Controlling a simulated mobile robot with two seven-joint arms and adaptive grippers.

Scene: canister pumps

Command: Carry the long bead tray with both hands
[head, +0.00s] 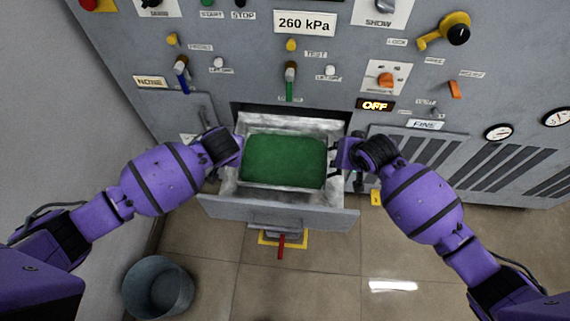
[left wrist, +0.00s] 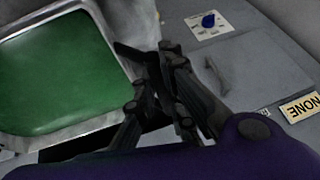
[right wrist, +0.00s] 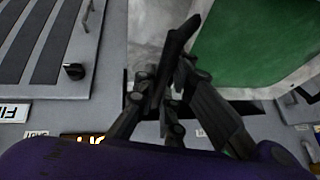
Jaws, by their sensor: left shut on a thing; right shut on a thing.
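The long bead tray has a pale metal rim, seen in the left wrist view (left wrist: 112,45) and the right wrist view (right wrist: 262,93). Its green surface (head: 284,160) shows whole in the head view, looking level, within the outline of the open drawer (head: 275,213). My left gripper (head: 238,147) is shut at the tray's left end, and my right gripper (head: 339,153) is shut at its right end. The dark fingers also show in the left wrist view (left wrist: 150,65) and the right wrist view (right wrist: 180,45). The exact grip points are partly hidden, and I cannot tell whether the tray touches the drawer.
A grey control panel (head: 235,95) with knobs, levers and labels rises behind the drawer. A red pedal (head: 282,245) on a yellow-edged plate is below the drawer. A grey bucket (head: 157,287) stands at lower left. The tiled floor (head: 330,280) in front is mostly clear.

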